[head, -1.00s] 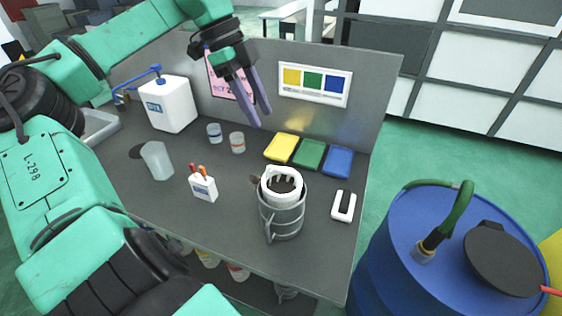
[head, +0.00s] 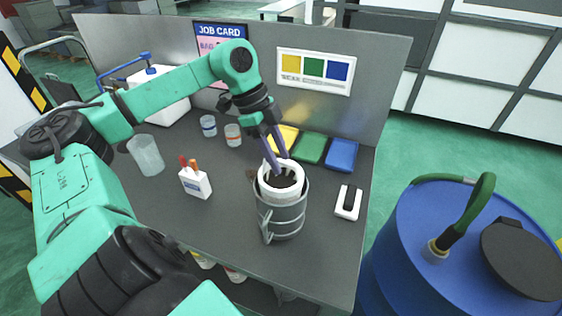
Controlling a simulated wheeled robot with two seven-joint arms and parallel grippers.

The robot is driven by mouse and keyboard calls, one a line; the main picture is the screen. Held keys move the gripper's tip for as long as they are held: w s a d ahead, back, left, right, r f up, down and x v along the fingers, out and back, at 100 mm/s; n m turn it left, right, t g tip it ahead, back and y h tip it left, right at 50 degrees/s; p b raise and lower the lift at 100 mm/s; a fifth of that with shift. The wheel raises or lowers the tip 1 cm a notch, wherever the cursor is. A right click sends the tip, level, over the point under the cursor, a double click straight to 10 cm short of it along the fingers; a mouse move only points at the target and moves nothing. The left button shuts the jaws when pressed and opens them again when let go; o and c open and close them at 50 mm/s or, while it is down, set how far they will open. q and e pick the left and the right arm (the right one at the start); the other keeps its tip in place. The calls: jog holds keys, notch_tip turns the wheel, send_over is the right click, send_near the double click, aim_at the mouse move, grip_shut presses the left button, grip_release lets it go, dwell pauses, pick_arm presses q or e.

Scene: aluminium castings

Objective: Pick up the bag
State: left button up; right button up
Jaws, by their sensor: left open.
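Three flat packets that look like bags lie in a row at the back right of the table: yellow (head: 289,136), green (head: 311,148) and blue (head: 342,154). The yellow one is partly hidden behind my left gripper. My left gripper (head: 279,164) points down with its fingers a little apart and nothing visible between them. Its fingertips overlap the far rim of a white ring-shaped piece (head: 270,191) with a dark inside, seated in a metal jug (head: 281,218). I cannot tell whether they touch it. My right gripper is not in view.
A job card (head: 221,31), partly hidden by my arm, and a colour panel (head: 315,71) are on the back board. A white pen holder (head: 195,183), clear cup (head: 146,155), small jars (head: 233,135) and a white U-shaped piece (head: 348,202) stand around. A blue drum (head: 405,250) is at right.

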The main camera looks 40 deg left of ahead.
pick_arm(q)
jog(key=shift+x, duration=1.05)
jog(key=shift+a, duration=0.1)
grip_shut()
dwell(0.4)
